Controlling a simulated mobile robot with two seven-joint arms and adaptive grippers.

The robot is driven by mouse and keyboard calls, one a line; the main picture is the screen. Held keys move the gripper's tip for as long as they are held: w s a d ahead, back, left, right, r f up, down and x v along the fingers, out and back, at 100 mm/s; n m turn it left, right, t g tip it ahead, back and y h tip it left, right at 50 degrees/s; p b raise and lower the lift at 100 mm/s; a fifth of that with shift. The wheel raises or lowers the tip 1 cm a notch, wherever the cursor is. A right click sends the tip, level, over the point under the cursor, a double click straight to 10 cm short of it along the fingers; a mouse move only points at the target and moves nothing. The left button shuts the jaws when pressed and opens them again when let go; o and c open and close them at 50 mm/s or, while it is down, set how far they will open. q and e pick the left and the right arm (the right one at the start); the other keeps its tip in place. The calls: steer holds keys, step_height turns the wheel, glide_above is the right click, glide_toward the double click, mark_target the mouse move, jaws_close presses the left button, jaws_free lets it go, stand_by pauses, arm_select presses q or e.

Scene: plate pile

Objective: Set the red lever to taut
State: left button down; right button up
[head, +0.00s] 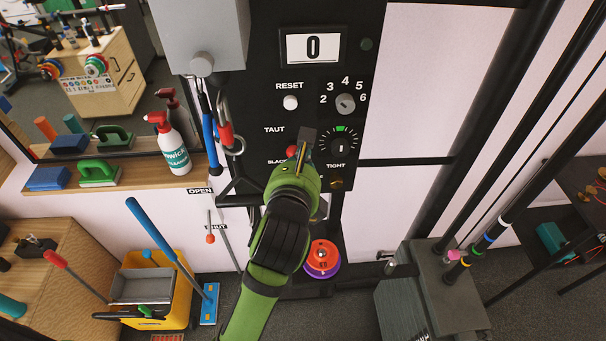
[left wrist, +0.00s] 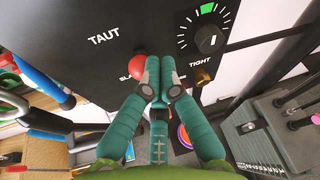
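The red lever's round knob (head: 291,151) is on the black panel, by the SLACK label and below the TAUT label. In the left wrist view the red knob (left wrist: 138,66) is just left of my fingertips, and the SLACK lettering is partly covered. My left gripper (head: 305,145) is at the panel just right of the knob. In the left wrist view its fingertips (left wrist: 160,72) are together with nothing seen between them. I cannot tell whether a finger touches the knob. The lever's shaft is hidden. My right gripper is not in view.
A TIGHT dial (head: 340,148) is close on the right of my gripper.

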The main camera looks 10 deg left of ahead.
arm_select(q)
steer(key=v, duration=0.7)
steer(key=shift+w+r, duration=0.1)
steer(key=shift+r, duration=0.05)
